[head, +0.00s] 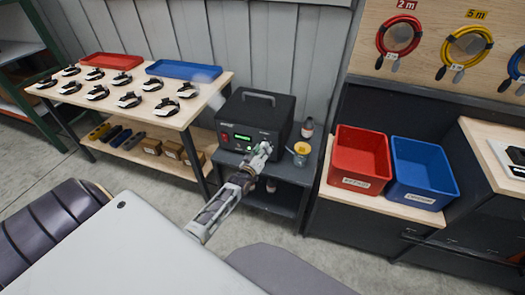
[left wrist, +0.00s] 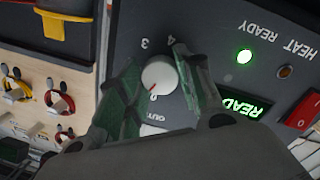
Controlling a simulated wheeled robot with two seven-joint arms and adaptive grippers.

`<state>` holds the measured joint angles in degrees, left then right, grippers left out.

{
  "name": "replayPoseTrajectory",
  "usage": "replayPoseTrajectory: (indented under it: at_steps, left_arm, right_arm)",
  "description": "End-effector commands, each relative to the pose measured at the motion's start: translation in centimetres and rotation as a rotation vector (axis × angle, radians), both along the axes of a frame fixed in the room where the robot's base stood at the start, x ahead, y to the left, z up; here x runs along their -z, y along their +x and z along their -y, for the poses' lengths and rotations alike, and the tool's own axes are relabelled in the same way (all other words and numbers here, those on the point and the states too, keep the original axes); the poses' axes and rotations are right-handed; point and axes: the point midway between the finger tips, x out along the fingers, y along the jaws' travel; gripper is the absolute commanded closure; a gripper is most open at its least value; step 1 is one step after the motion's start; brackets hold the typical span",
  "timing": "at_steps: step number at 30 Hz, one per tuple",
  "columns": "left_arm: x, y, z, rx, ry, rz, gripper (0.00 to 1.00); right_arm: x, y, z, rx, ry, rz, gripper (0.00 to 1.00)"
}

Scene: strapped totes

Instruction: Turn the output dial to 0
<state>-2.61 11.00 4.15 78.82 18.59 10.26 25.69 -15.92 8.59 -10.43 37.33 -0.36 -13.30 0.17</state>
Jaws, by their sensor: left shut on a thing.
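The black heat unit (head: 255,118) stands on a small dark table, its control face toward me. Its white output dial (left wrist: 159,74) shows in the left wrist view, with a red mark on its lower left side. The numerals 3 and 4 appear upside down above the dial. A partly covered numeral lies just below it, close to the red mark; I cannot read it surely. My left gripper (head: 263,150) is at the unit's front. In the wrist view its green-padded fingers (left wrist: 158,88) are shut on the dial, one on each side. My right gripper is not in view.
The unit's face has a lit green lamp (left wrist: 244,57), a green READY display (left wrist: 243,107) and a red switch (left wrist: 304,111). A yellow-topped cup (head: 301,150) and a bottle (head: 307,128) stand right of the unit. Red (head: 352,181) and blue (head: 424,192) bins are farther right.

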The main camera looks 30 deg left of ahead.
Motion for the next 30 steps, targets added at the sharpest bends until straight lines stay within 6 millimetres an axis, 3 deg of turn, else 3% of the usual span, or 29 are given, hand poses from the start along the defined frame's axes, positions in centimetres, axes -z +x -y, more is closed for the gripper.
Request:
replayPoseTrajectory:
  at_steps: [13,30]
  left_arm:
    - [0.2,0.0,0.0,-0.001,-0.332,0.079,0.88]
    - [0.1,0.0,0.0,0.0,-0.416,0.098,0.88]
  right_arm:
    - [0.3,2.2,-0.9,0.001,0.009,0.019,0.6]
    - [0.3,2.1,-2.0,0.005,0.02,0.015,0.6]
